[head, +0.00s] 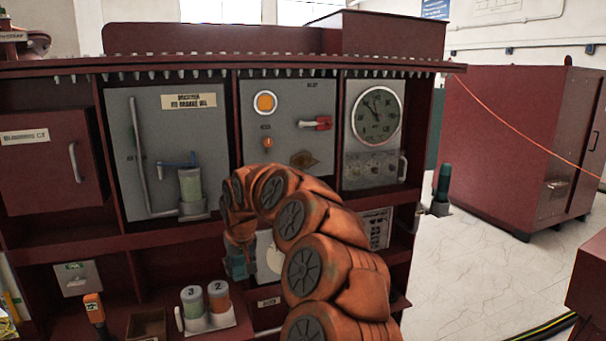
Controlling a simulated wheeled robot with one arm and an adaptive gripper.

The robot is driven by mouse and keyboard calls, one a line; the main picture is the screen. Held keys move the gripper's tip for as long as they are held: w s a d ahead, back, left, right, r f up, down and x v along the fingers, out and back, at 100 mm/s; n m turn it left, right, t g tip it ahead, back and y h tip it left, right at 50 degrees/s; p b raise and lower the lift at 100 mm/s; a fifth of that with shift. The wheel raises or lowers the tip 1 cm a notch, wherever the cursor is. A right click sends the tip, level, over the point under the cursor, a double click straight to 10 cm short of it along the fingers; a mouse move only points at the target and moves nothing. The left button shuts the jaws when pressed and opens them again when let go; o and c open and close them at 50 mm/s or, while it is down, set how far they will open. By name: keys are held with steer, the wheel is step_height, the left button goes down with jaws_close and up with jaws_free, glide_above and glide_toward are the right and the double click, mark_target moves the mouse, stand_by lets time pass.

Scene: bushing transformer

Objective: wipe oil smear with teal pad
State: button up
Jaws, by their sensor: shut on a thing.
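A brown oil smear (304,160) shows on the grey middle panel, below a red-handled switch. My orange arm reaches up and curls over to the left. My gripper (237,256) hangs at its end, pointing down in front of the cabinet, below and to the left of the smear and apart from it. It is shut on a small teal thing, which looks like the teal pad (236,268). The fingers are small and partly hidden, so the exact grip cannot be made out.
A round gauge (376,116) is right of the smear panel. A green-filled cylinder (191,184) stands at the left panel. Numbered jars (193,301) stand on a white tray (222,321) low in front. A dark green post (442,184) stands at right. The right floor is mostly clear.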

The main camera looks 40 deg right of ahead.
steer(key=s+d+r+m+t+h, duration=0.15)
steer(key=d+r+t, duration=0.25)
steer(key=d, duration=0.5)
steer(key=s+d+r+t+h, duration=0.1)
steer(key=d+r+t+h, duration=0.15)
steer(key=d, duration=0.75)
steer(key=s+d+r+t, duration=0.2)
steer(key=s+r+t, duration=0.1)
steer(key=r, duration=0.3)
steer(key=s+d+r+t+h, duration=0.1)
steer(key=s+d+r+t, duration=0.2)
steer(key=s+r, duration=0.3)
steer(key=shift+s+d+r+t, duration=0.15)
steer(key=shift+r+t, duration=0.2)
steer(key=shift+r, duration=0.25)
